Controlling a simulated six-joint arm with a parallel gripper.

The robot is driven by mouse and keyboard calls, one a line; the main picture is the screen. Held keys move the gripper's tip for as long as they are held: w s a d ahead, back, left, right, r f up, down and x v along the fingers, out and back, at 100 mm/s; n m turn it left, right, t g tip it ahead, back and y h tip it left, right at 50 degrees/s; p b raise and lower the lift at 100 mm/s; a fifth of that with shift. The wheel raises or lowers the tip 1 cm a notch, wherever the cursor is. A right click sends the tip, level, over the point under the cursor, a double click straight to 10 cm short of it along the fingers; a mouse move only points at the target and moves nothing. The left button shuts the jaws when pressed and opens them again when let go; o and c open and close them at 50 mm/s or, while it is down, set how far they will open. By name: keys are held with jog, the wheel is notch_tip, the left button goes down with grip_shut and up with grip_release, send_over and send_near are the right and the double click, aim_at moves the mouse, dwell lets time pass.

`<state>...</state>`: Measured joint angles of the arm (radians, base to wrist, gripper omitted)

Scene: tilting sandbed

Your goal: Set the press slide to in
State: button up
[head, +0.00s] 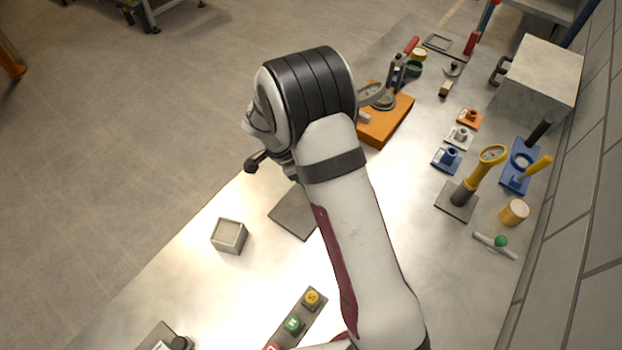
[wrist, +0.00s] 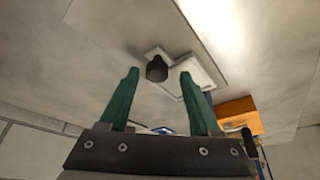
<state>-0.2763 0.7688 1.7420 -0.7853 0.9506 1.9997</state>
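In the wrist view, a dark round knob (wrist: 157,69) stands on a small pale plate beside a larger white plate (wrist: 205,73). This may be the press slide; no label is legible. My gripper (wrist: 160,78) has two green fingers spread apart with nothing held. The knob appears in the gap between the fingertips; I cannot tell how far beyond them it is. In the head view, a dark knob (head: 180,343) on a grey plate is cut off at the bottom edge and may be the same part.
A button strip (head: 293,323) and a grey open box (head: 229,236) are on the bench. An orange block (head: 385,120), a yellow-handled lever (head: 470,185), blue fixtures (head: 515,178) and a grey cabinet (head: 540,80) stand farther right. My arm hides the middle of the bench.

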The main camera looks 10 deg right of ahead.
jog(key=v, duration=1.5)
jog(key=shift+r, duration=0.4)
jog(key=shift+a, duration=0.1)
jog(key=s+d+r+n+y, duration=0.2)
jog(key=s+d+r+n, duration=0.25)
jog(key=s, duration=0.45)
jog(key=s+f+n+y, duration=0.1)
jog(key=s+n+y, duration=0.3)
jog(key=s, duration=1.4)
jog(key=d+n, duration=0.1)
jog(key=n, duration=0.3)
jog(key=shift+s, duration=0.3)
jog(key=shift+f, duration=0.1)
